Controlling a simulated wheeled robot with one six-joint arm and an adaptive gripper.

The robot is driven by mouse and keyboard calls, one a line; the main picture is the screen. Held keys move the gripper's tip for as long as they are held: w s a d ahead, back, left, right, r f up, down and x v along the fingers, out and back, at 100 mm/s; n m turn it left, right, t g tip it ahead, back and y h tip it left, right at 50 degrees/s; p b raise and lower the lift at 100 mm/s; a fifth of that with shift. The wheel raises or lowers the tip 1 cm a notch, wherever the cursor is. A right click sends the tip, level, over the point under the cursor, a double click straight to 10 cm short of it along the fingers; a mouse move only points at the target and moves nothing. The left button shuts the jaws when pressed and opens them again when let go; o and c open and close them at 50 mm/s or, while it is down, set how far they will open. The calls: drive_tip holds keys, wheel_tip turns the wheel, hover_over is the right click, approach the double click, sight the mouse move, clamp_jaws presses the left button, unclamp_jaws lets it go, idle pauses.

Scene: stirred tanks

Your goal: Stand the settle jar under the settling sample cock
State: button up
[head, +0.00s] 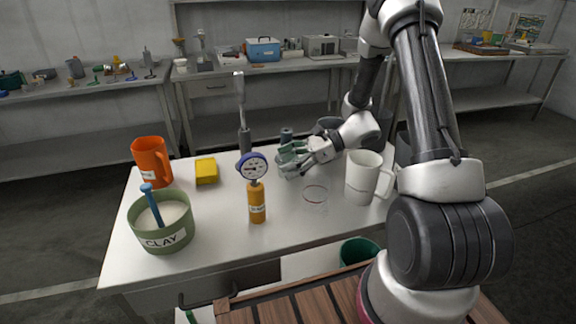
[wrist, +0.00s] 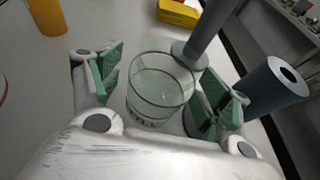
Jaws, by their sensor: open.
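A clear, empty-looking glass jar (wrist: 160,88), which I take to be the settle jar, stands on the table between the fingers of my gripper (wrist: 158,92) in the wrist view. The green finger pads are apart, one on each side of the jar, and I cannot tell whether either touches it. In the head view my gripper (head: 292,158) is low over the back middle of the table and largely hides the jar. I cannot clearly make out a settling sample cock in either view.
A grey post (wrist: 203,38) and a grey cylinder (wrist: 274,86) stand close to the jar. On the table (head: 215,225) are an orange gauge bottle (head: 257,203), a white jug (head: 362,178), a clay tub (head: 165,238), an orange jug (head: 149,160) and a yellow block (head: 206,171).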

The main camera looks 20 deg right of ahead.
drive_tip(key=c, duration=1.3)
